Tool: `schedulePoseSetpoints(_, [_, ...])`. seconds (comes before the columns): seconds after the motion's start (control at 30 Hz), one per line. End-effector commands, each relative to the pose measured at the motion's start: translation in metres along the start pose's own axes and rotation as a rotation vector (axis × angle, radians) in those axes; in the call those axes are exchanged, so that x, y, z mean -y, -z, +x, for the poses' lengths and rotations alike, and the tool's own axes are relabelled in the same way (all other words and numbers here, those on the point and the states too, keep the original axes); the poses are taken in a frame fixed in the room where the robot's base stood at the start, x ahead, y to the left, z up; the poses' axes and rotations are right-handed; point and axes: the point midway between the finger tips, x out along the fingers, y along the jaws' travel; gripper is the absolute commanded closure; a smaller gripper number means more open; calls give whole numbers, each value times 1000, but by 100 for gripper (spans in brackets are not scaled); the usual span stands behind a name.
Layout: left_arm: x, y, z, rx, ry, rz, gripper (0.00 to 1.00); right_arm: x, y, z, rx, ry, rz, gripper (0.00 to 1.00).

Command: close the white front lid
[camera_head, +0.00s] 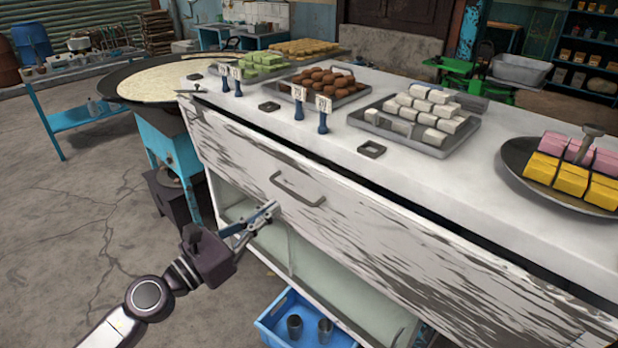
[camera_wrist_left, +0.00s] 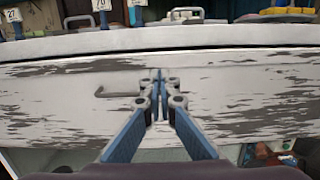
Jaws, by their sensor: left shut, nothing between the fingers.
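The white front lid (camera_head: 330,225) is a long worn panel with flaking paint on the front of the counter. A dark gap runs between its top edge and the countertop. A grey handle (camera_head: 298,190) sits on it; the handle also shows in the left wrist view (camera_wrist_left: 117,94), left of the fingertips. My left gripper (camera_head: 272,209) is shut and empty, just below the handle. In the left wrist view the gripper (camera_wrist_left: 160,75) points at the lid (camera_wrist_left: 245,95); I cannot tell whether it touches. My right gripper is not in view.
The white countertop (camera_head: 420,180) holds trays of sweets and small price signs. Below the lid is an open shelf space, with a blue crate (camera_head: 272,318) holding metal cups on the floor.

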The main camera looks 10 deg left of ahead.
Motion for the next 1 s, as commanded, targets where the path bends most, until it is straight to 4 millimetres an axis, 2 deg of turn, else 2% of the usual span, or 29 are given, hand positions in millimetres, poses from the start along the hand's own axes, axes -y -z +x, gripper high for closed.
schedulePoseSetpoints(0.03, [0, -6, 8, 3, 0, 0, 100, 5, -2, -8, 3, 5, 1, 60])
schedulePoseSetpoints(0.2, [0, -7, 40, 3, 1, -2, 100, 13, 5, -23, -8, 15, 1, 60])
schedulePoseSetpoints(0.43, [0, -5, 88, 2, 1, -3, 100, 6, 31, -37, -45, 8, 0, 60])
schedulePoseSetpoints(0.6, [0, -2, 112, 0, 1, -1, 100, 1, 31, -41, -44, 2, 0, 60])
schedulePoseSetpoints(0.8, [0, 0, 126, -1, 2, -2, 100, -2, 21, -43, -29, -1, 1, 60])
schedulePoseSetpoints(1.0, [1, 0, 127, -1, 2, 0, 100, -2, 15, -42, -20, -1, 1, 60])
